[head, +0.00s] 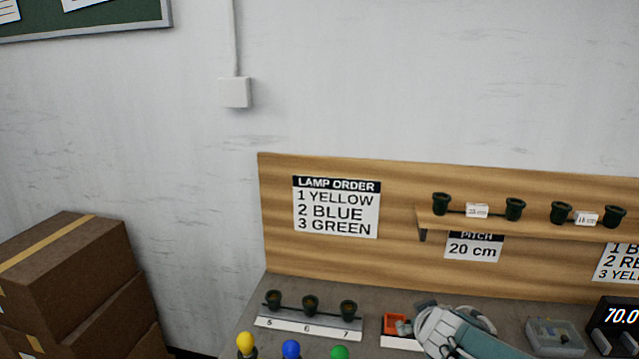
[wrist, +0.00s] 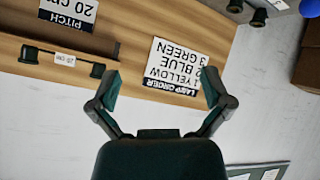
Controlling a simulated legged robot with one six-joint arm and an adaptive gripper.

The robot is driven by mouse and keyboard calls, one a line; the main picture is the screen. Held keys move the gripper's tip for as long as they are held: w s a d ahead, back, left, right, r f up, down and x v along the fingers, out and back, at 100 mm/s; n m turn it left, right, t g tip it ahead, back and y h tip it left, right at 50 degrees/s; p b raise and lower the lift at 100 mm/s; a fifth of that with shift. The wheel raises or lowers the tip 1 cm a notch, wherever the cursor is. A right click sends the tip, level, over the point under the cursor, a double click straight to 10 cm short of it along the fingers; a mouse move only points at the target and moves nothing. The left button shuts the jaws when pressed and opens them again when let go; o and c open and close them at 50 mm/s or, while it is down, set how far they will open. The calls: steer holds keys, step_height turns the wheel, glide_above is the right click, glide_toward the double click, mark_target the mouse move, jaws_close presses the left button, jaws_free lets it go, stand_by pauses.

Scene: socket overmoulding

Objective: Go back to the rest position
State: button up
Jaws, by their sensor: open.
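My gripper shows in the wrist view (wrist: 162,82), with its two fingers spread wide apart and nothing between them. The lamp order sign (wrist: 172,66) on the wooden back panel appears upside down beyond the fingertips.
A wooden shelf (head: 500,226) on the panel carries socket pairs with small labels. Cardboard boxes (head: 75,270) are stacked at left.

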steer(key=s+a+r+m+g, duration=0.1)
steer(key=s+g, duration=0.1)
steer(key=s, duration=0.7)
steer(key=s+a+r+m+g+y, duration=0.1)
steer(key=s+a+m+g, duration=0.1)
steer(key=s, duration=0.8)
steer(key=shift+s+a+r+m+g, duration=0.2)
steer(key=shift+s+r+m+g, duration=0.1)
steer(key=shift+r+g, duration=0.15)
